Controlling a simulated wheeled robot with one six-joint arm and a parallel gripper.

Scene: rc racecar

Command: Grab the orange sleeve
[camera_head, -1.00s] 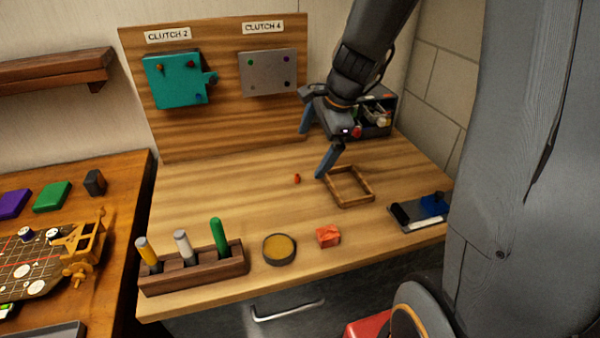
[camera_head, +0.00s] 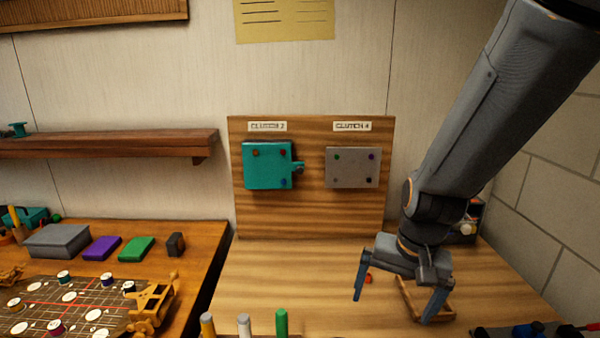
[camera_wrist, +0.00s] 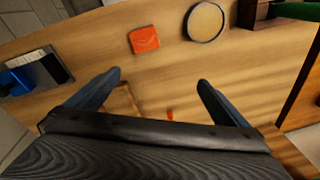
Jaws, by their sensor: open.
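A small orange-red piece (camera_head: 368,278), which looks like the orange sleeve, stands on the wooden bench top. In the wrist view it is a small bit (camera_wrist: 170,115) just beyond my gripper's dark body, between the two fingers. My gripper (camera_head: 394,308) is open and empty above the bench, with its fingers spread wide. In the head view the piece shows close beside the left finger. In the wrist view my gripper (camera_wrist: 159,77) has the piece nearer the palm edge than the fingertips. The exact height gap cannot be told.
A wooden frame (camera_head: 408,300) lies beside the piece, partly behind my right finger. An orange-red block (camera_wrist: 145,39) and a round dish (camera_wrist: 205,21) lie on the bench. An upright board (camera_head: 310,215) carries a teal plate (camera_head: 266,166) and a grey plate (camera_head: 352,168).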

